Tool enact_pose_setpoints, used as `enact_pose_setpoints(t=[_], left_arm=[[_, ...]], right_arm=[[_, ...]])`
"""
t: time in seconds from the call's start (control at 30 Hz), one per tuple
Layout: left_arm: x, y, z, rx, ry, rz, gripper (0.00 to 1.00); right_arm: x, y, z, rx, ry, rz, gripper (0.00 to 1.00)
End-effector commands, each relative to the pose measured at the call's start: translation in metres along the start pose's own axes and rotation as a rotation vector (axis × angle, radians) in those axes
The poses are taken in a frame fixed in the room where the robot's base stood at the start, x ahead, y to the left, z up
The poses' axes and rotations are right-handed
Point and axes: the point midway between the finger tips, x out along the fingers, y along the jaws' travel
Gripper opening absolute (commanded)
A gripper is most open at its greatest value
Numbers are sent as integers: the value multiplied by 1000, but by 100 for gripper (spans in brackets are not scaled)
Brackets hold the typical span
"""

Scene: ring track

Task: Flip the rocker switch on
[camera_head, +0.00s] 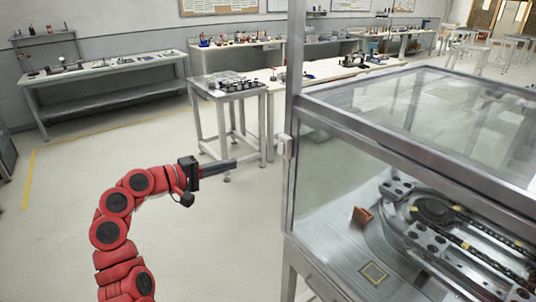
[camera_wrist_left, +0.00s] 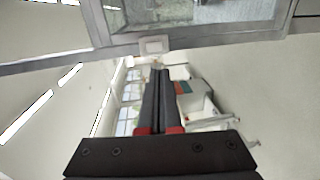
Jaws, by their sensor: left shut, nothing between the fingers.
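The rocker switch appears to be the small pale box (camera_head: 287,146) on the left corner post of the glazed metal enclosure (camera_head: 294,100). In the left wrist view the pale box (camera_wrist_left: 154,45) sits on the enclosure's metal frame, just beyond the fingertips. Its rocker position is too small to tell. My left gripper (camera_head: 234,163) is shut and empty, its fingers pointing right toward the box. In the head view a gap shows between the fingertips and the box. The fingers also show in the left wrist view (camera_wrist_left: 160,72). My right gripper is not in view.
Inside the enclosure are a curved metal track (camera_head: 385,245) and a small orange-brown block (camera_head: 362,215). A small metal table (camera_head: 228,88) stands behind the gripper. Workbenches (camera_head: 105,68) line the back wall.

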Motion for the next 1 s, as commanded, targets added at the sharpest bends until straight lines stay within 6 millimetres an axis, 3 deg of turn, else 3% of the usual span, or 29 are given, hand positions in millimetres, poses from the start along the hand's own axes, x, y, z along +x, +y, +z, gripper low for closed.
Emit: enact_pose_setpoints(t=[0.17, 0.7, 1.0], left_arm=[[12, 2, 0, -1, -1, 1, 0], [114, 2, 1, 0, -3, -3, 0], [138, 1, -1, 1, 3, 1, 0]], right_arm=[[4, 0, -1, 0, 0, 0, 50], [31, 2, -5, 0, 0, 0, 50], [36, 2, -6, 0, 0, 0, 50]])
